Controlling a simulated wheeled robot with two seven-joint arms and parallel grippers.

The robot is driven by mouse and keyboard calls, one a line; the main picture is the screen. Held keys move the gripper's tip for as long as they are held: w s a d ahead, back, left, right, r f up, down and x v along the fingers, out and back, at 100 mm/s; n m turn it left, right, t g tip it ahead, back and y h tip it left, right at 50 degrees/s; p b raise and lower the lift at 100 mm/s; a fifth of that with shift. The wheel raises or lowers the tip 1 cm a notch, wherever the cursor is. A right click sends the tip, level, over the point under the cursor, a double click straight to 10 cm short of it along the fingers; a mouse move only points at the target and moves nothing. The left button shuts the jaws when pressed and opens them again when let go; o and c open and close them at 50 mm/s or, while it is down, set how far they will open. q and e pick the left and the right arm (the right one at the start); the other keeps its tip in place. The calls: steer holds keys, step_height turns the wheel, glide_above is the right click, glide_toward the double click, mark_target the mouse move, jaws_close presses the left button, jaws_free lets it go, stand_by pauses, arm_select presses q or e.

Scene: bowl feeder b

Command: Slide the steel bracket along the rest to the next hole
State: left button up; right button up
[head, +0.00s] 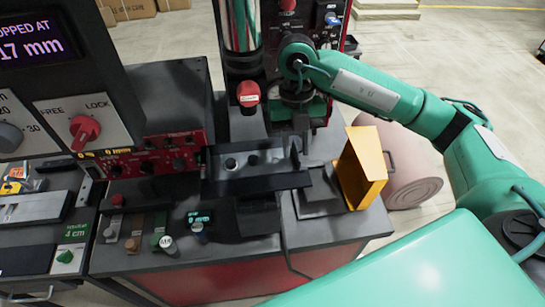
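A grey steel bracket (232,174) with dark round holes lies along a dark rest (265,184) in the middle of the work station. My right gripper (305,142) points down at the bracket's right end. Its dark fingers overlap the grey metal behind them, so whether they grip, touch or stand apart from the bracket is unclear. My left gripper is not in view.
A red-capped post (248,94) stands behind the bracket. A yellow-orange plate (361,168) stands to the right. A red control box (158,157) is on the left, below a panel with a FREE/LOCK knob (86,130).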

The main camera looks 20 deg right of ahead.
steer(key=shift+r+p, duration=2.15)
steer(key=shift+r, duration=1.4)
